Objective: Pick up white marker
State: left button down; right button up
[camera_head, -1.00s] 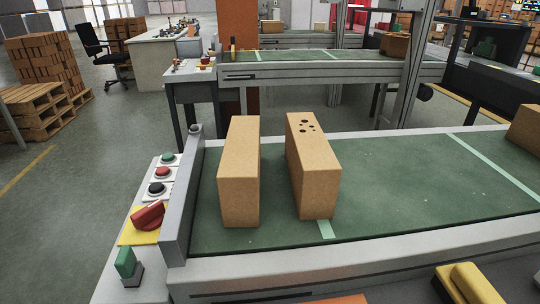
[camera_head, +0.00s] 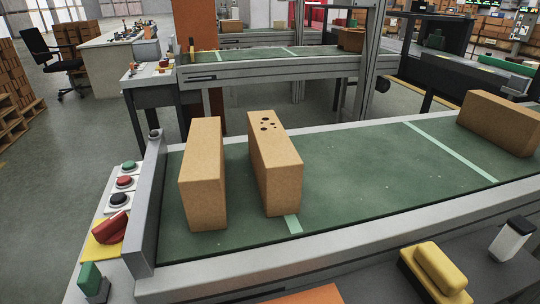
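No thing in view can be told for certain as a white marker. A small white upright piece with a black top (camera_head: 511,240) stands at the lower right, beyond the conveyor's near edge; I cannot tell whether it is a marker. Neither of my grippers shows in the head view.
A yellow block (camera_head: 437,268) sits at the front. Control buttons (camera_head: 124,182) line the left end. An orange surface (camera_head: 310,295) shows at the bottom.

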aim_at(518, 228)
jog(key=z, duration=1.5)
